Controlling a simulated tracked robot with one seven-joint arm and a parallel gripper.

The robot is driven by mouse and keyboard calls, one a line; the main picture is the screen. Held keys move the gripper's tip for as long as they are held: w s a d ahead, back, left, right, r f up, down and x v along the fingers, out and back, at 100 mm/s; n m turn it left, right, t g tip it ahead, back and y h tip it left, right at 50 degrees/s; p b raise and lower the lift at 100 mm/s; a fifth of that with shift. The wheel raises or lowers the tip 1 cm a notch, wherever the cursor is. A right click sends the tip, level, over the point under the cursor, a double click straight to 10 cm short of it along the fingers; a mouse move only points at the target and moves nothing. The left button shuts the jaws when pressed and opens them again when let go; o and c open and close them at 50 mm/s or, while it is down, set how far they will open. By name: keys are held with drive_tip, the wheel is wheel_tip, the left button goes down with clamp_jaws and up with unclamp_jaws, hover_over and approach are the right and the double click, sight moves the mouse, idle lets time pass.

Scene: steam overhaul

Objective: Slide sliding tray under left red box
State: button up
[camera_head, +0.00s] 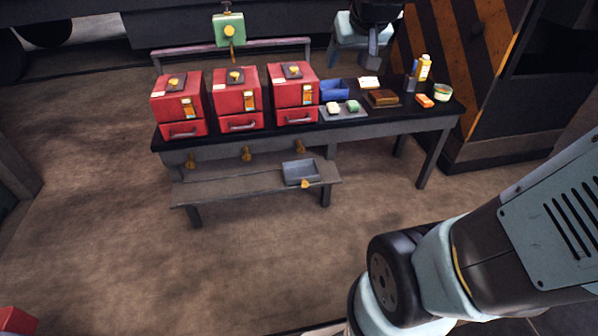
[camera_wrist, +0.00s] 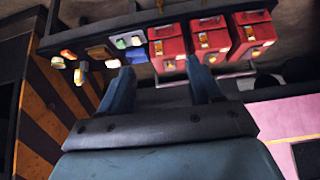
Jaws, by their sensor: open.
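Three red boxes stand in a row on the dark bench: the left red box (camera_head: 165,107), the middle one (camera_head: 224,101) and the right one (camera_head: 283,95). Each has a drawer-like front with a handle. The grey sliding tray (camera_head: 299,173), with a brass knob in front, sits at the right end of the low shelf (camera_head: 232,182), below the right red box and well right of the left one. My gripper (camera_head: 353,58) is open and empty behind the bench, far from the tray. Its two fingers (camera_wrist: 160,90) frame the wrist view, where the tray cannot be made out.
Several brass knobs (camera_head: 246,154) line the bench front above the shelf. A blue bin (camera_head: 335,90), a brown block (camera_head: 382,98) and bottles (camera_head: 424,68) crowd the bench's right side. A green fixture (camera_head: 229,30) stands behind. The floor before the shelf (camera_head: 250,250) is clear.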

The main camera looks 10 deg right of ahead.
drive_tip(key=w+f+t, duration=0.1)
drive_tip(key=w+f, duration=0.3)
drive_tip(key=w, duration=0.8)
drive_tip(key=t, duration=0.7)
hover_over(305, 186)
wheel_tip(305, 186, down, 50)
drive_tip(key=s+f+t, duration=0.3)
drive_tip(key=s+f, duration=1.1)
drive_tip(key=f, duration=0.6)
drive_tip(key=w, duration=1.3)
drive_tip(key=shift+w+r, duration=0.1)
drive_tip(key=shift+r, duration=0.15)
